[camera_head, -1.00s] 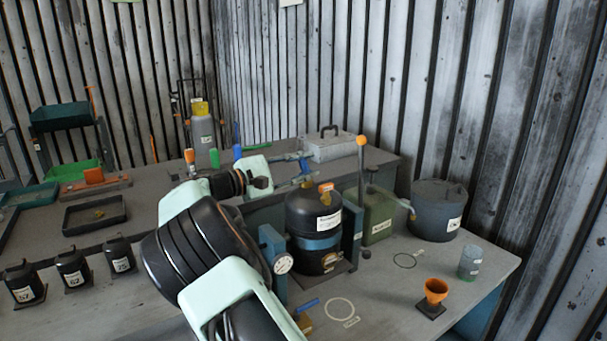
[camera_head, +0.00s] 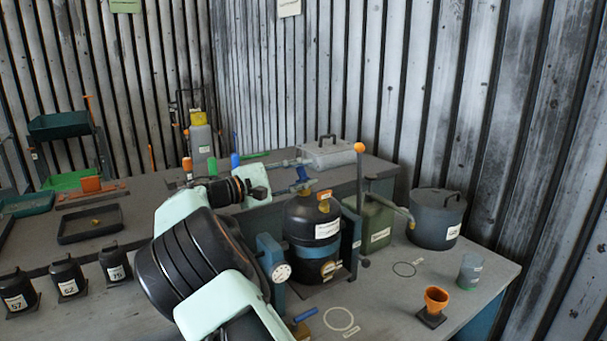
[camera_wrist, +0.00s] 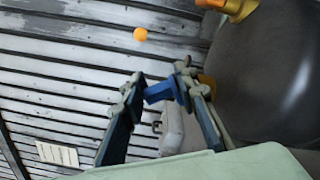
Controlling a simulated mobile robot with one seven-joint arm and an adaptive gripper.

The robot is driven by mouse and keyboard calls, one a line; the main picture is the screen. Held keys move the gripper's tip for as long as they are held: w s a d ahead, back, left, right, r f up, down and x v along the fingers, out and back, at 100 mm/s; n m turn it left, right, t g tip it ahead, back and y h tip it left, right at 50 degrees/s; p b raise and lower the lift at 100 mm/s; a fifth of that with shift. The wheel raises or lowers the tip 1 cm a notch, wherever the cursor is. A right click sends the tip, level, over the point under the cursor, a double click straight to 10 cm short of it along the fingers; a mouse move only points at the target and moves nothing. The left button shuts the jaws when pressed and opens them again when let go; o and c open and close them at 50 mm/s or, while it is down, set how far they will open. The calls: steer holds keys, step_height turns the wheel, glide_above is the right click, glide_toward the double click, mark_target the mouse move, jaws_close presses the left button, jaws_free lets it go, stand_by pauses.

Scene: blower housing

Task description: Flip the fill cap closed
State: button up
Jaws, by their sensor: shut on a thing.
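A black tank (camera_head: 312,218) with a blue band stands upright on the bench. On its top are an orange-yellow fitting (camera_head: 325,196) and a small blue piece (camera_head: 302,174) that looks like the fill cap. In the wrist view, my gripper (camera_wrist: 162,84) has its two fingers on either side of this blue piece (camera_wrist: 164,91) and is shut on it. The tank's dark curved body (camera_wrist: 270,75) fills the right of the wrist view. A yellow part shows just behind the right fingertip. The cap's hinge and exact angle are hard to make out.
A lever with an orange knob (camera_head: 359,148) rises right of the tank. A gauge (camera_head: 281,271) sits at its front left. A green can (camera_head: 378,222), a grey lidded pot (camera_head: 437,218), an orange funnel (camera_head: 435,300) and a grey cup (camera_head: 469,271) stand to the right.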

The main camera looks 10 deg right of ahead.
mark_target(300, 174)
steer(key=shift+f, duration=0.2)
steer(key=o, duration=1.1)
steer(key=shift+s+f, duration=0.1)
steer(key=shift+c, duration=0.2)
steer(key=shift+a, duration=0.1)
steer(key=shift+r+p+v, duration=0.15)
steer(key=shift+p+v, duration=0.1)
steer(key=shift+v, duration=0.6)
steer(key=shift+r+p+v, duration=0.1)
steer(key=shift+p+v, duration=0.1)
steer(key=shift+v, duration=0.65)
steer(key=p+v, duration=0.2)
steer(key=v, duration=0.6)
steer(key=shift+a+p, duration=0.3)
steer(key=shift+a, duration=0.1)
steer(key=shift+s, duration=0.1)
steer(key=shift+r, duration=0.15)
